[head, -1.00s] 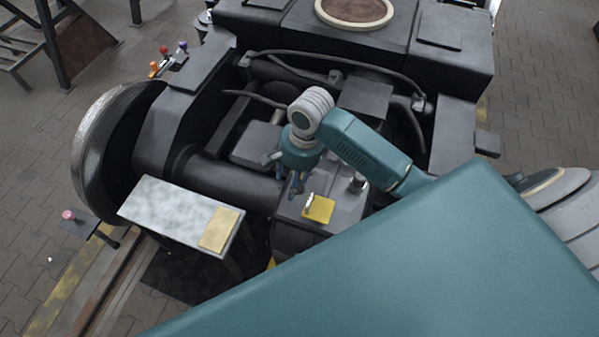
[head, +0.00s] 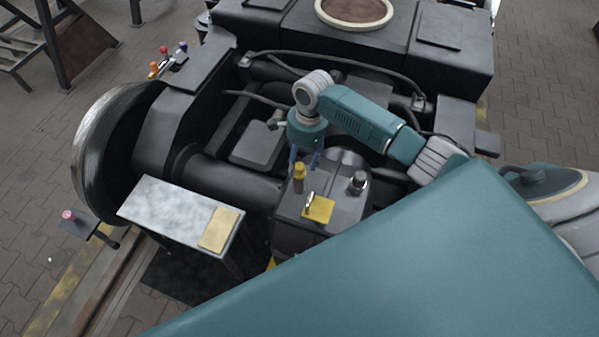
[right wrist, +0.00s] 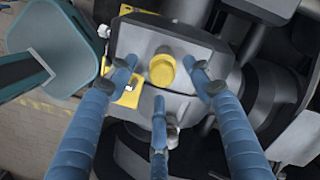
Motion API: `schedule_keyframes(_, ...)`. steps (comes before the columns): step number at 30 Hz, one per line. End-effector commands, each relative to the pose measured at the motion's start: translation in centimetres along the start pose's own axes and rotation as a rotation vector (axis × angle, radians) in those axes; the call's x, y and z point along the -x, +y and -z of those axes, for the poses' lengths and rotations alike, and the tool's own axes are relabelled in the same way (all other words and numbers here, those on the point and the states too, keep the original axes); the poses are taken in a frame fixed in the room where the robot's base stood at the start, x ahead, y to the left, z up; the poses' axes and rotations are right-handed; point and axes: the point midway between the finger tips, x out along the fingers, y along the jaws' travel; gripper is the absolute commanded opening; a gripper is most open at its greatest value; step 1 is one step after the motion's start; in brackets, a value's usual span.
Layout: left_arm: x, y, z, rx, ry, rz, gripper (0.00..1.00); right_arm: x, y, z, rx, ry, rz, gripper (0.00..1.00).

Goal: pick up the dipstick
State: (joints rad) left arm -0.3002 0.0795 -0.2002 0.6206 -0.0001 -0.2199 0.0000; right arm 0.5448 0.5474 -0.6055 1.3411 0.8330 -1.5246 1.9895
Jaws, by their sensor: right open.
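The dipstick's yellow round handle (head: 299,173) stands upright on the dark gearbox housing (head: 345,211). Only its top part shows; any rod below is hidden. My right gripper (head: 304,158) is just behind and above it in the head view, with its blue fingers apart and empty. In the right wrist view the yellow handle (right wrist: 163,70) sits between and beyond the spread fingertips of the right gripper (right wrist: 163,75). I see no finger closed on it. My left gripper is not in view.
A yellow plate (head: 323,212) with a small metal piece lies on the housing beside the handle. A dark-bodied fitting (head: 357,182) stands to the right. A grey bench (head: 165,205) with a tan pad (head: 218,230) is at left. Bogie frame and hoses surround the housing.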

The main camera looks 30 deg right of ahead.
Motion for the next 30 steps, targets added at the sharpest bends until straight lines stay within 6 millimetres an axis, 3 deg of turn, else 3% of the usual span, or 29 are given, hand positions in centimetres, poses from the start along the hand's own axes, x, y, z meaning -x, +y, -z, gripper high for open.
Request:
schedule_keyframes(6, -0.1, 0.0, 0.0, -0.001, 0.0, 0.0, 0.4, -2.5, -0.1, 0.2, 0.001, 0.001, 0.0, 0.51)
schedule_keyframes(13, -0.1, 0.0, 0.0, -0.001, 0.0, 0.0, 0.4, -2.7, -0.1, 0.2, 0.002, 0.001, 0.001, 0.51)
schedule_keyframes(14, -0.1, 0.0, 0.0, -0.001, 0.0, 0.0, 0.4, -2.7, -0.1, 0.2, 0.002, 0.001, 0.001, 0.49)
schedule_keyframes(21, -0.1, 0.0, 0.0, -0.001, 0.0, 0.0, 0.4, -2.7, -0.1, 0.2, 0.002, 0.001, 0.001, 0.02)
schedule_keyframes(30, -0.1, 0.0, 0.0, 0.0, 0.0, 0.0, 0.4, -2.5, -0.1, 0.2, 0.002, 0.0, 0.002, 0.0)
